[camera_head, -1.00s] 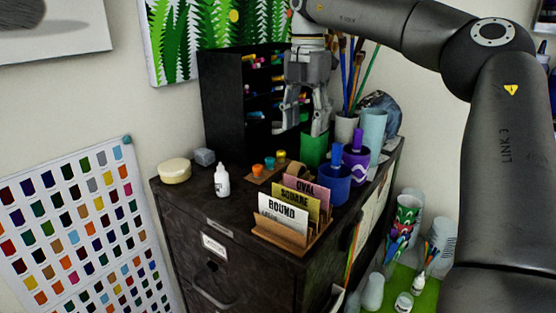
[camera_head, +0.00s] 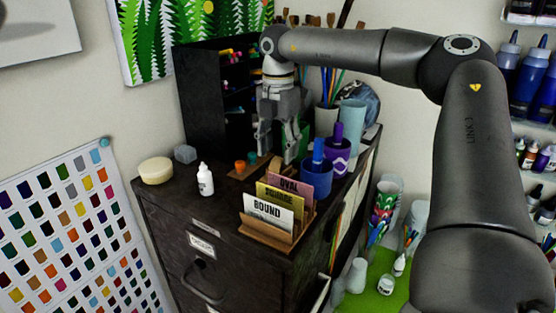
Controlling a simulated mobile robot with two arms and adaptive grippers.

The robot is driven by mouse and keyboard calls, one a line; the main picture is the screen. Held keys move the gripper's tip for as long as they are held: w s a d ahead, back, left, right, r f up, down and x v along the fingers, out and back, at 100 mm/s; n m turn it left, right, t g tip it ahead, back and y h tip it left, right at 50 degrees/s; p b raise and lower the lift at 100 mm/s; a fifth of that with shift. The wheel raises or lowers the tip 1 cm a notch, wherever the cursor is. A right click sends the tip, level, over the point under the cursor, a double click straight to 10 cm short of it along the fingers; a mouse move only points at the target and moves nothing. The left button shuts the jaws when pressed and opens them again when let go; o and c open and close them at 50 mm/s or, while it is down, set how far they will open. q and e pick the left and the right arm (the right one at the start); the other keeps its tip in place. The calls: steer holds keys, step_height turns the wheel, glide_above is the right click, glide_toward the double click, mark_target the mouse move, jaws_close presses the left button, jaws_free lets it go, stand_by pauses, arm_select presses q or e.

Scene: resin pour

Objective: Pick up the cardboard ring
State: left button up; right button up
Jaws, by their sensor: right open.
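The cardboard ring (camera_head: 275,166) is a small brown curved shape on the cabinet top, just behind the card holder. It is partly hidden by my gripper and the cards, so its full outline does not show. My right gripper (camera_head: 276,156) points down over that spot, open, with one finger on each side of the ring as seen in the picture. Whether the fingers touch the ring, I cannot tell. My left gripper is not in view.
A wooden holder (camera_head: 266,234) with labelled cards stands in front. A white bottle (camera_head: 205,181) stands nearby. A black marker rack (camera_head: 205,115) is behind.

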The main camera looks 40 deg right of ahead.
steer(key=shift+s+d+f+p, duration=0.15)
steer(key=shift+f+p, duration=0.25)
steer(key=shift+f, duration=0.85)
steer(key=c, duration=0.3)
steer(key=shift+r, duration=0.1)
steer(key=c, duration=0.5)
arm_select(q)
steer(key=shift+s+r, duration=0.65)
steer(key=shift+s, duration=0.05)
